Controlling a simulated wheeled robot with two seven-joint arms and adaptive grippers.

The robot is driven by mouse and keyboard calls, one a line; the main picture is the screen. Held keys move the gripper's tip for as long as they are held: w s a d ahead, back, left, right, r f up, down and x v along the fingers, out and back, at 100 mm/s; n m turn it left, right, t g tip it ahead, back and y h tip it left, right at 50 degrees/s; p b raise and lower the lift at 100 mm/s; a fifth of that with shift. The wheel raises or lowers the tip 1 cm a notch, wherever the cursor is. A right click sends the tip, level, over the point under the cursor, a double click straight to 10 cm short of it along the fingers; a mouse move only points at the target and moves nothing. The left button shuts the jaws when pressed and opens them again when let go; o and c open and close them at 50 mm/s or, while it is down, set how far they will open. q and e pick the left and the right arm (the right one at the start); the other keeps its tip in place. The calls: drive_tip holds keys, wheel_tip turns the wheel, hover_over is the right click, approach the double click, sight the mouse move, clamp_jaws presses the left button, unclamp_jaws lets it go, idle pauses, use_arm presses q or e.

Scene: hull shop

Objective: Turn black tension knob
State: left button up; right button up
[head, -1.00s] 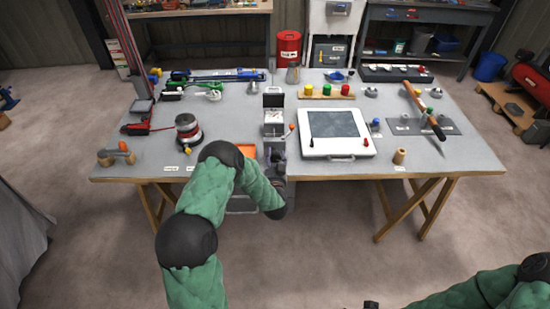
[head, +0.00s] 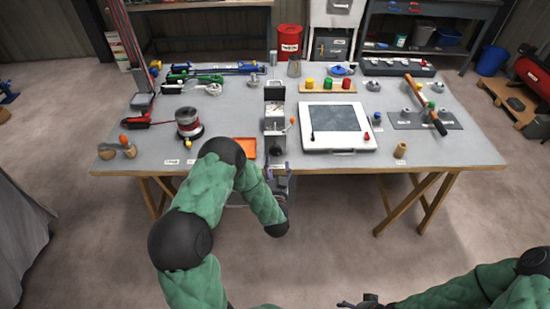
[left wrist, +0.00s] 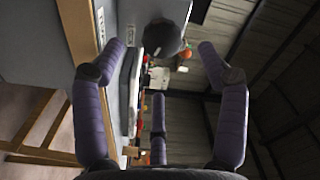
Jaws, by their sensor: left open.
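A dark, rounded black knob (left wrist: 162,38) shows in the left wrist view, beyond and between my open fingertips; it looks like the tension knob. Fingers and knob appear apart. My left gripper (head: 278,170) is open, with purple fingers raised just in front of that device. My right gripper (head: 368,302) shows only partly at the bottom edge; its fingers are unclear.
The grey table (head: 225,105) carries an orange tray (head: 244,147) and wire spool (head: 188,122) left of the device. A white framed panel (head: 336,127) stands close on its right, with a wooden cylinder (head: 400,150) beyond. Floor before the table is free.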

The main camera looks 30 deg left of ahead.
use_arm(q)
drive_tip(key=shift+v, duration=1.95)
drive_tip(key=shift+f, duration=0.1)
drive_tip(key=s+d+f+n+g+h, duration=0.1)
drive_tip(key=s+d+f+g+h, duration=0.2)
drive_tip(key=d+f+h, duration=0.3)
drive_tip(key=s+d+f+n+g+h, duration=0.2)
drive_tip(key=d+f+g+h, duration=0.1)
drive_tip(key=d+f, duration=0.5)
drive_tip(key=s+d+f+n+g+h, duration=0.1)
drive_tip(key=s+d+g, duration=0.3)
drive_tip(key=s, duration=0.5)
drive_tip(key=s+d+f+n+g+h, duration=0.2)
drive_tip(key=s+d+f+g+h, duration=0.1)
drive_tip(key=s, duration=0.6)
drive_tip(key=shift+s+d+f+g+h, duration=0.3)
drive_tip(key=shift+d+f+g, duration=0.3)
drive_tip(key=shift+d+g, duration=0.25)
drive_tip(key=shift+a, duration=0.1)
